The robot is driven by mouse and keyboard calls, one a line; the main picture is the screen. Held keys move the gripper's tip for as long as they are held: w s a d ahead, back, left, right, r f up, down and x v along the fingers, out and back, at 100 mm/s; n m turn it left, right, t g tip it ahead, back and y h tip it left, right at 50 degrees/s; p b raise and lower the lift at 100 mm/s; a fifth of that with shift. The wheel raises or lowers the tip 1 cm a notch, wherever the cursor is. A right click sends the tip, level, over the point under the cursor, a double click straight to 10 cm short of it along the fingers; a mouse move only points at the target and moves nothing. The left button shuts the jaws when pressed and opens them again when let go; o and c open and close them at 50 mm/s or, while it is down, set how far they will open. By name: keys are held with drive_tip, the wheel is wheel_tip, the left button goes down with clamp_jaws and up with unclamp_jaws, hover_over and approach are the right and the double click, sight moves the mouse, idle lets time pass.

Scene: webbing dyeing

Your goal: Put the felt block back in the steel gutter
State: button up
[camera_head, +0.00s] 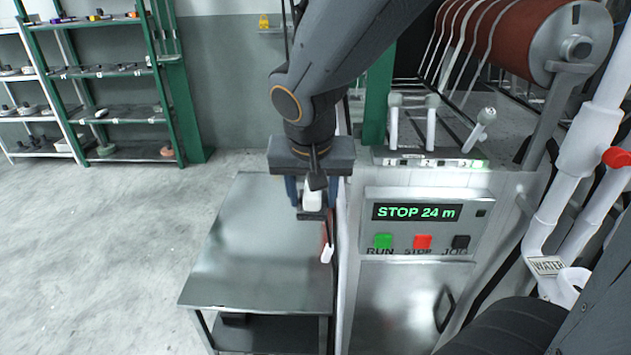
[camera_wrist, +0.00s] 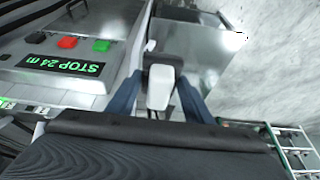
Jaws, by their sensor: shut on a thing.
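My gripper (camera_head: 311,205) hangs above the right part of a steel table, close to the machine's left side. Its two blue fingers are shut on the felt block, which shows a pale upper part (camera_head: 312,200) and a dark, flat lower part. In the wrist view the pale part of the felt block (camera_wrist: 160,88) sits between the blue fingers, with the dark part beyond it. The block is held clear of the table top. I cannot pick out the steel gutter with certainty in either view.
The steel table (camera_head: 235,270) has a bare top. A small red and white item (camera_head: 327,252) is at its right edge. The control panel (camera_head: 420,225) reads "STOP 24 m", with levers (camera_head: 432,122) above. A green shelf (camera_head: 120,75) stands far left, with open floor before it.

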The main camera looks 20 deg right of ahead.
drive_tip(key=shift+w+d+r, duration=0.15)
drive_tip(key=shift+w+d, duration=0.1)
drive_tip(key=w+d+f+p, duration=0.1)
drive_tip(key=w+p, duration=0.1)
drive_tip(key=w, duration=0.3)
drive_tip(key=w+d+f+p, duration=0.1)
drive_tip(key=w+d+p, duration=0.1)
drive_tip(key=w, duration=0.4)
drive_tip(key=w+d+p, duration=0.2)
drive_tip(key=w, duration=0.3)
drive_tip(key=shift+w+d+f, duration=0.2)
drive_tip(key=shift+f, duration=2.4)
drive_tip(key=o, duration=0.9)
